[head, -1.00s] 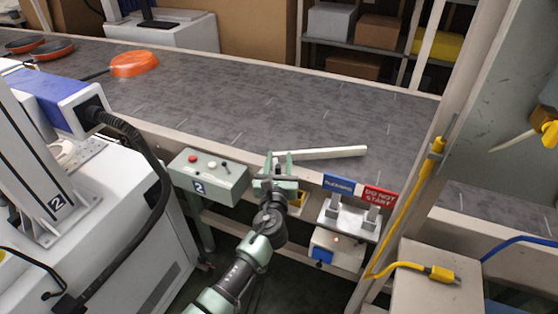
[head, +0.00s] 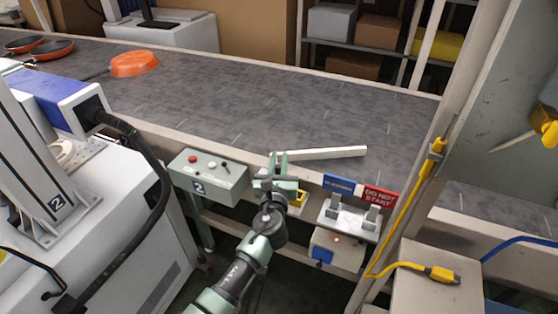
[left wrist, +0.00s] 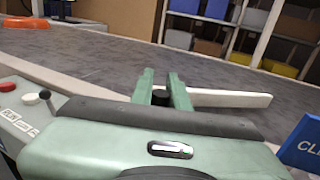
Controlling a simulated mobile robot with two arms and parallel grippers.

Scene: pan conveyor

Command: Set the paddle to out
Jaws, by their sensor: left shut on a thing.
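The paddle (head: 325,153) is a long pale bar lying out over the grey belt, pointing right from the belt's near edge. It also shows in the left wrist view (left wrist: 230,98), behind the fingers. My left gripper (head: 278,158) is at the paddle's near left end. In the left wrist view its green fingers (left wrist: 165,88) are shut on a dark knob (left wrist: 160,97) at that end. The fingers hide most of the knob and the paddle's pivot end. My right gripper is not in view.
A control box (head: 208,176) with buttons and a small lever stands left of my gripper. Blue and red signs (head: 360,190) stand to the right. Orange pans (head: 134,64) sit on the belt (head: 220,105) at far left. The belt around the paddle is clear.

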